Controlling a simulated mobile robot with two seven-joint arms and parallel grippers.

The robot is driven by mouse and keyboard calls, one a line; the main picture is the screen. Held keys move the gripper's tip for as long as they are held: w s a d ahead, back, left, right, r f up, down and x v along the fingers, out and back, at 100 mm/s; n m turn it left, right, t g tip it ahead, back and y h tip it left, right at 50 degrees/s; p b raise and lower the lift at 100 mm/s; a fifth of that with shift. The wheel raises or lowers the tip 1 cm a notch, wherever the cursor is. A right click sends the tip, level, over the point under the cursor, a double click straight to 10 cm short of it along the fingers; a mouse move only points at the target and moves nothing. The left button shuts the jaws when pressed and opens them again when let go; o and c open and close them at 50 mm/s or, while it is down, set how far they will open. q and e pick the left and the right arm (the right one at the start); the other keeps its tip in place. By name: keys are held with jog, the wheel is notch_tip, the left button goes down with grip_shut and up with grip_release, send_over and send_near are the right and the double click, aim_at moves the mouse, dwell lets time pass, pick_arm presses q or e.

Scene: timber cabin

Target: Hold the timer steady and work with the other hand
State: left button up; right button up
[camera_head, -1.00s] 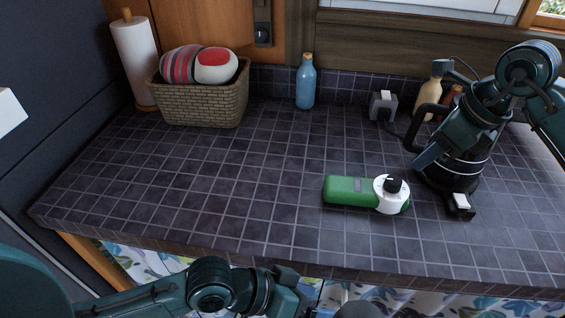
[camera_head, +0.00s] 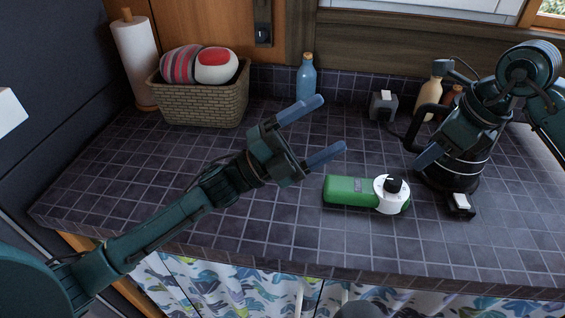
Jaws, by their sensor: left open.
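The timer (camera_head: 348,190) is a green block with a white dial and black knob at its right end. It lies on the dark tiled counter, right of the middle. My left gripper (camera_head: 323,127) is open and empty, its two blue fingers spread above the counter, up and left of the timer and apart from it. My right gripper (camera_head: 430,155) is to the right of the timer, in front of a dark kettle; one blue finger shows, pointing down-left. Whether it is open or shut is hidden.
A wicker basket (camera_head: 202,104) with cushions and a paper towel roll (camera_head: 135,60) stand at the back left. A blue bottle (camera_head: 306,82) stands by the back wall. A dark kettle (camera_head: 462,178) stands at the right. The counter's left and front middle are clear.

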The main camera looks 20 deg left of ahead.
pick_arm(q)
jog(key=m+g+h, duration=0.1)
jog(key=m+g, duration=0.2)
jog(key=m, duration=0.3)
jog(key=m+g+y, duration=0.7)
jog(key=m+y, duration=0.1)
jog(key=m, duration=1)
send_near(338, 187)
jog(key=x, duration=0.7)
jog(key=w+f+x, duration=0.1)
jog(key=x, duration=0.2)
jog(key=shift+w+d+f, duration=0.1)
jog(key=shift+f, duration=0.05)
jog(key=shift+c, duration=0.2)
